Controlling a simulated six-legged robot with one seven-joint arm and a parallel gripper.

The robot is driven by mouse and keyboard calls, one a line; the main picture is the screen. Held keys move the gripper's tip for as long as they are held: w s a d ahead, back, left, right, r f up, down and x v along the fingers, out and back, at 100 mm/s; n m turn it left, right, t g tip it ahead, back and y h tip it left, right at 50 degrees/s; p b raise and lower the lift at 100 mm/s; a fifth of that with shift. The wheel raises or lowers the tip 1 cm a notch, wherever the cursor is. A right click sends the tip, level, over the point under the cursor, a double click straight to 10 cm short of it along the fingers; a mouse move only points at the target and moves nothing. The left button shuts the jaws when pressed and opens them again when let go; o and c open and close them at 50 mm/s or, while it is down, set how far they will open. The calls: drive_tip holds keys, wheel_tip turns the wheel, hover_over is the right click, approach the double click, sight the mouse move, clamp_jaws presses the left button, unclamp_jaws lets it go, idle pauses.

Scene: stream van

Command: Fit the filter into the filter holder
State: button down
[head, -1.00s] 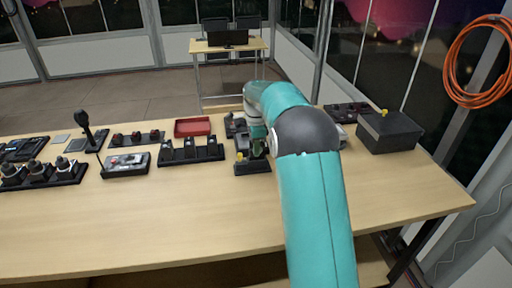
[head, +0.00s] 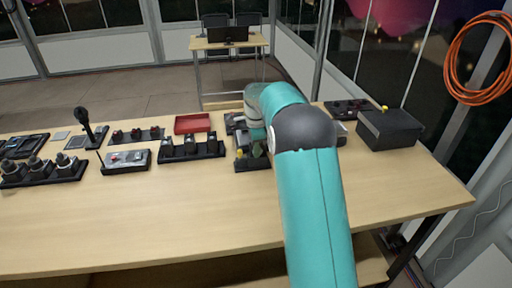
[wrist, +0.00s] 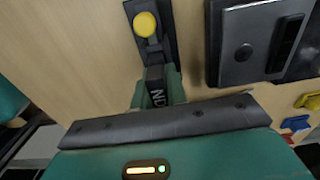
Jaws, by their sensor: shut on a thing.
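A black filter (wrist: 156,92) with the letters "ND" sits between the fingers of my gripper (wrist: 156,88) in the wrist view. My gripper is shut on it. The filter holder (wrist: 168,20) is a black base with a yellow knob (wrist: 145,24), just beyond the fingertips. The filter's far end meets the holder's near part in the picture; I cannot tell whether it is seated in it. In the head view the holder (head: 250,166) stands on the table, with my gripper (head: 258,150) over it. My arm hides much of the filter there.
A grey-and-black device (wrist: 245,50) lies right of the holder in the wrist view. In the head view, a black rack (head: 190,152) and a red tray (head: 192,124) stand to the left, and a black box (head: 390,130) to the right. The table's front (head: 160,220) is clear.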

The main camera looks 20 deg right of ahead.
drive_tip(key=shift+f, duration=0.15)
drive_tip(key=c, duration=1.3)
unclamp_jaws()
wheel_tip(320, 180, up, 14)
drive_tip(key=shift+f, duration=0.1)
